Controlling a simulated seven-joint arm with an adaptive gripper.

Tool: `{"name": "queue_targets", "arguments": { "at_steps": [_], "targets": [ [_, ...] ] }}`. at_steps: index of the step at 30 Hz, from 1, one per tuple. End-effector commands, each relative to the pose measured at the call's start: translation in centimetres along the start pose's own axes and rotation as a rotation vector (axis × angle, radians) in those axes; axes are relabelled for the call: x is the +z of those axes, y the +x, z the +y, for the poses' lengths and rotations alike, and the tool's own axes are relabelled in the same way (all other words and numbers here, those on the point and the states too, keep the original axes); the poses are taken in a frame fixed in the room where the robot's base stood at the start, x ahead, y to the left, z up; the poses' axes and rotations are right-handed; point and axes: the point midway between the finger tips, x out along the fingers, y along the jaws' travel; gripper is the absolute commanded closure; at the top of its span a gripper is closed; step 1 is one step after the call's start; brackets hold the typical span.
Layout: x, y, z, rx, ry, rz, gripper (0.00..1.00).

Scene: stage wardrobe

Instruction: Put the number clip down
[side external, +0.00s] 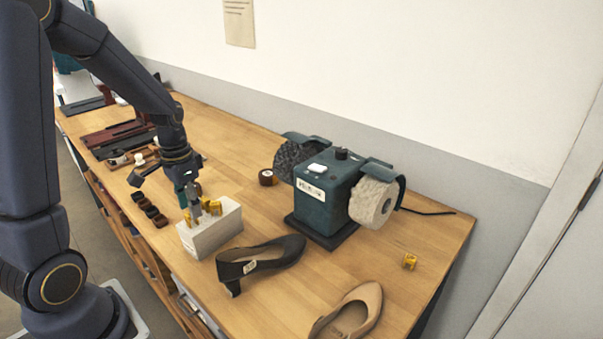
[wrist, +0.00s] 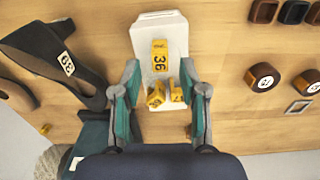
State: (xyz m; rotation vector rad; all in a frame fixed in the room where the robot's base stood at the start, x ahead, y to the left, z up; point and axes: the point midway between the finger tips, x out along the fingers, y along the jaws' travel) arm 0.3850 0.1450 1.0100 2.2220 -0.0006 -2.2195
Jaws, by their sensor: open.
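A yellow number clip marked 36 (wrist: 160,57) shows in the wrist view at the white box (wrist: 145,30). Two more yellow clips, a left one (wrist: 155,97) and a right one (wrist: 177,92), sit nearer to me at the same box. In the side view the white box (side external: 212,238) stands on the bench with yellow clips at its top. My gripper (side external: 197,206) is down at the box top. In the wrist view my gripper (wrist: 160,78) is open, its fingers apart on either side of the clips. Whether a finger touches a clip is unclear.
A black shoe (side external: 262,256) with a number tag lies right of the box, a beige shoe (side external: 350,312) beyond it. A green grinder (side external: 328,192) stands behind. Another yellow clip (side external: 410,261) lies at the right.

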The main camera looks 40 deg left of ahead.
Motion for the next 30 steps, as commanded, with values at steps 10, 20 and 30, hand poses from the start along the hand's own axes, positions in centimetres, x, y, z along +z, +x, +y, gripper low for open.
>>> {"name": "queue_targets", "arguments": {
  "at_steps": [10, 20, 30],
  "targets": [
    [-0.1, -7.5, 0.0, -0.002, 0.001, 0.004, 0.57],
    [0.8, -12.0, 4.0, -0.028, 0.011, 0.110, 0.57],
    [6.4, -15.7, 13.5, -0.016, 0.009, 0.439, 0.57]
  ]
}}
